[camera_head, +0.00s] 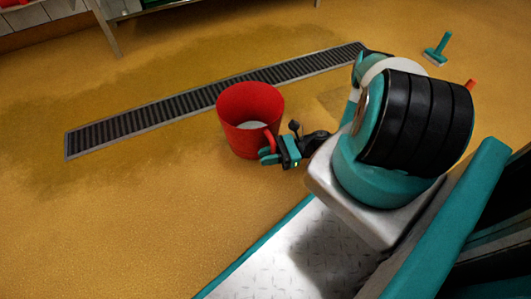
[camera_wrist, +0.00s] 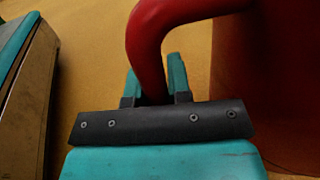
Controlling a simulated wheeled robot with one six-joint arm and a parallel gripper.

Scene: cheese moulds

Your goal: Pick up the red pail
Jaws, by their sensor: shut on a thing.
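The red pail (camera_head: 249,105) is upright on the yellow floor in the head view, left of my arm. Something pale shows inside it. In the wrist view the pail's wall (camera_wrist: 283,75) fills the right side. Its curved red handle (camera_wrist: 150,45) runs down between the two teal fingers. My gripper (camera_head: 268,156) is at the pail's near right side, and in the wrist view my gripper (camera_wrist: 157,80) is shut on the handle. The lower end of the handle is hidden between the fingers. I cannot tell whether the pail's base touches the floor.
A long floor drain grate (camera_head: 215,100) runs behind the pail. A teal brush (camera_head: 438,50) lies at the upper right. A metal rack leg (camera_head: 105,28) stands at the upper left. The floor left of the pail is clear.

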